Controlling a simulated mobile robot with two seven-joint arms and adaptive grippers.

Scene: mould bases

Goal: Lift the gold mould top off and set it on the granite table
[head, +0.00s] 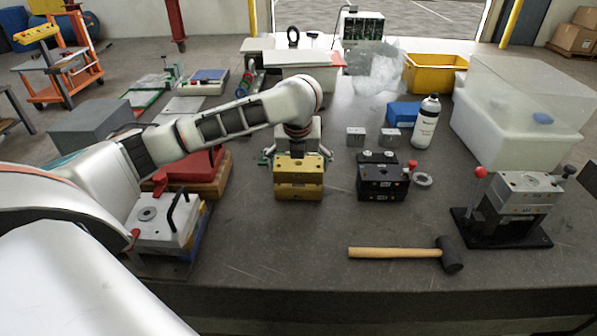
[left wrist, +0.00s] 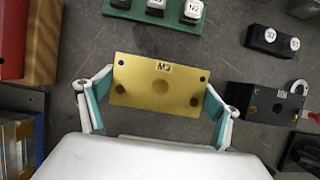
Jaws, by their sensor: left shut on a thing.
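The gold mould (head: 299,177) stands on the granite table (head: 320,235) near the middle of the head view. It shows an upper and a lower gold block, with a dark line between them. The gold mould top (left wrist: 160,84), marked with a small label, fills the middle of the left wrist view. My left gripper (head: 298,158) reaches down over it from above, with a finger on each side, shut on the top. In the head view the top sits directly over the lower block. My right gripper is not in view.
A black mould (head: 382,182) stands just right of the gold one. A mallet (head: 405,254) lies in front. A grey mould on a black stand (head: 515,195) is far right, a white mould (head: 165,221) left. Bare table lies in front of the gold mould.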

